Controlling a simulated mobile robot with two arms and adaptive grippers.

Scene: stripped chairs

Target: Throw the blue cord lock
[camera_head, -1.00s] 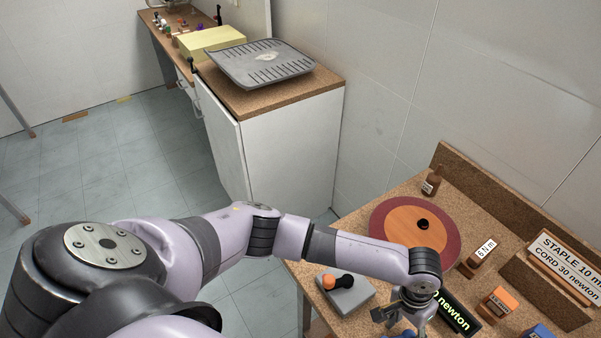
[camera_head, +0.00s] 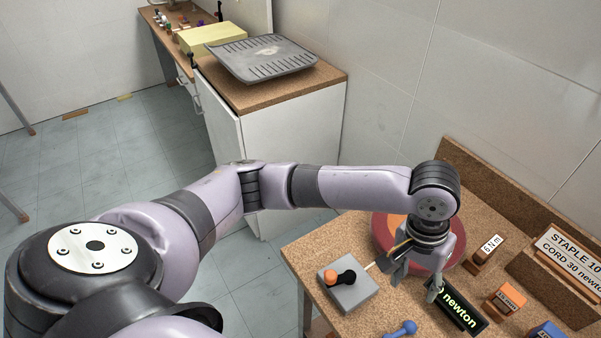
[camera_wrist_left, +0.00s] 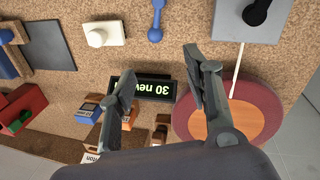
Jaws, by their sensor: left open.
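A blue piece with rounded ends, probably the blue cord lock (camera_head: 403,329), lies at the table's near edge of the head view, partly cut off. In the left wrist view the blue piece (camera_wrist_left: 155,33) runs off the top edge. My left gripper (camera_head: 414,288) points down over the table, open and empty, above the display reading "30 newton" (camera_head: 462,310). In the left wrist view the gripper (camera_wrist_left: 160,65) has its fingers spread, with the blue piece beyond the tips, apart from them. My right gripper is not in view.
Orange (camera_head: 508,300) and blue (camera_head: 546,331) labelled blocks stand at right. A white plate with a cream knob (camera_wrist_left: 97,34) is near the blue piece.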

